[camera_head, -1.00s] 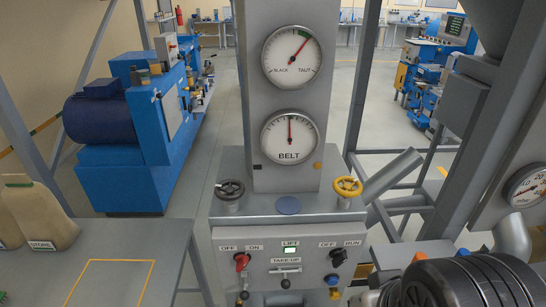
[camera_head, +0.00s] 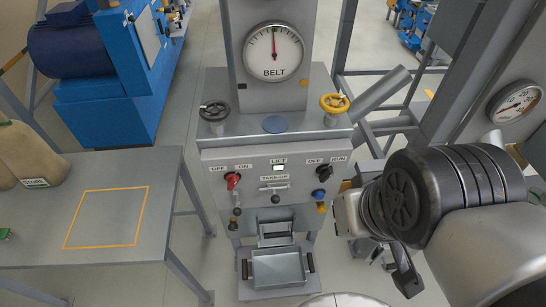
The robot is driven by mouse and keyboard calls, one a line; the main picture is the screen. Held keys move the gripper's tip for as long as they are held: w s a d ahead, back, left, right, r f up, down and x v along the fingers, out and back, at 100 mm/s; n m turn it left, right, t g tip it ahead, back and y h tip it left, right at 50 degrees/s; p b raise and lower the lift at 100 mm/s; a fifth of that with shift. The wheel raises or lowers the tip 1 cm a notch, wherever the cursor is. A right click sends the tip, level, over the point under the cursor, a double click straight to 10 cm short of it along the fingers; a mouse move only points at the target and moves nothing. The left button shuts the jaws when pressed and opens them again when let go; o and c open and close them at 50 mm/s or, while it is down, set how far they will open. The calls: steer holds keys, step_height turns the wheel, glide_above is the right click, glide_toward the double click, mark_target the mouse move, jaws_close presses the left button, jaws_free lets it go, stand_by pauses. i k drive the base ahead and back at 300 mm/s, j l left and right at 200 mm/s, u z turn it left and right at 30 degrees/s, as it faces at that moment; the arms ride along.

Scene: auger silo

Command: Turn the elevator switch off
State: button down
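The control panel (camera_head: 262,210) faces me in the middle of the head view. A red rotary switch (camera_head: 232,181) sits at its left under the labels OFF and ON. A black rotary switch (camera_head: 323,173) sits at its right under OFF and RUN. Its handle seems tilted toward RUN; the red one's setting is hard to read. Between them a LIFT label stands above a lit pale-green window (camera_head: 279,169). My gripper (camera_head: 396,267) is at the lower right, apart from the panel, with a dark finger hanging down. The arm partly hides it, so its opening is unclear.
The BELT gauge (camera_head: 273,51) stands above the panel, needle near the middle. A black handwheel (camera_head: 215,113) and a yellow handwheel (camera_head: 340,104) sit on the ledge. A metal tray (camera_head: 278,269) is below. A grey table (camera_head: 107,246) with a sack (camera_head: 30,163) is at left.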

mark_target(325, 172)
steer(key=j+z, duration=0.3)
steer(key=j, duration=0.3)
steer(key=j+z, duration=0.3)
steer(key=j, duration=0.3)
steer(key=l+z, duration=0.15)
steer(key=j+u, duration=0.1)
steer(key=i+j, duration=0.05)
steer(key=j, duration=0.05)
